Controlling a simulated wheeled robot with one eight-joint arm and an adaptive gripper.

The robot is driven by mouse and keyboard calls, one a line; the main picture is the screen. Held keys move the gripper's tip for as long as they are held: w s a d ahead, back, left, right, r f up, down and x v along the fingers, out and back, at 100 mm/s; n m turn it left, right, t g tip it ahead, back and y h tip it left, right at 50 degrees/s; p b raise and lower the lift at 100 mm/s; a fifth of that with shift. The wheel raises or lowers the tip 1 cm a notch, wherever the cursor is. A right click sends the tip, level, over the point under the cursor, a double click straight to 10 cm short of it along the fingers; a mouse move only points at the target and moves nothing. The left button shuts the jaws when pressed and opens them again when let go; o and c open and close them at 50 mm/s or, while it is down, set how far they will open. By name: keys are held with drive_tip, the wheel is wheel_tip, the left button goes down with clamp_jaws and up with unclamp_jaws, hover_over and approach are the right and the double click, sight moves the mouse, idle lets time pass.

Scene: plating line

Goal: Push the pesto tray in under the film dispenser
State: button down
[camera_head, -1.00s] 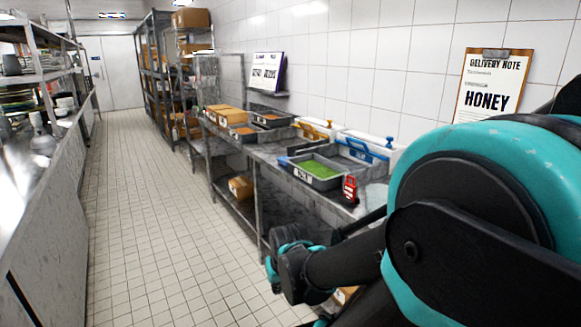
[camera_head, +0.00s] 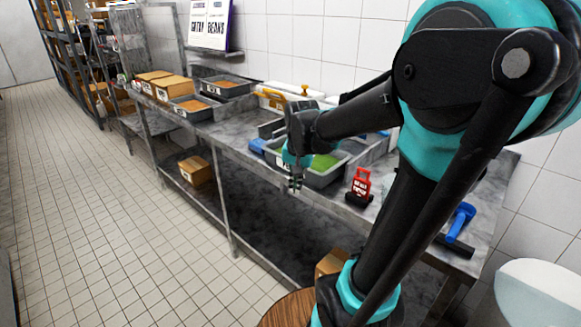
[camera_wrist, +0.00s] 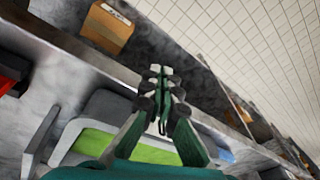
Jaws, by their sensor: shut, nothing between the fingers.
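The pesto tray (camera_head: 322,181) is a grey tray with bright green contents, on the grey marbled worktop, partly hidden behind my gripper. Another with a blue handle (camera_head: 384,133) is mostly hidden by my arm. My gripper (camera_head: 295,186) is shut and empty, pointing down at the tray's near left side, by the worktop's front edge. It also shows shut in the wrist view (camera_wrist: 161,72). Whether it touches the tray I cannot tell.
A blue-handled tool (camera_head: 460,222) lies at the worktop's right end. Trays with orange contents (camera_head: 192,106) and cardboard boxes (camera_head: 172,88) sit to the left. A box (camera_head: 195,170) is on the lower shelf. The tiled floor is clear.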

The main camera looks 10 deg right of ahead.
sight(285, 175)
drive_tip(key=w+a+r+m+g, duration=0.2)
drive_tip(key=w+a+r+m, duration=0.3)
drive_tip(key=w+r, duration=0.4)
drive_tip(key=d+f, duration=0.1)
drive_tip(key=f, duration=0.5)
drive_tip(key=w+d+f, duration=0.1)
drive_tip(key=f, duration=0.2)
drive_tip(key=shift+d, duration=0.35)
drive_tip(key=shift+w+d, duration=0.35)
drive_tip(key=shift+d, duration=0.05)
drive_tip(key=w+d, duration=0.3)
drive_tip(key=d, duration=0.1)
drive_tip(key=w+d, duration=0.3)
drive_tip(key=d, duration=0.1)
drive_tip(key=w+d, duration=0.3)
drive_tip(key=d, duration=0.1)
drive_tip(key=shift+d, duration=0.25)
drive_tip(key=shift+a, duration=0.1)
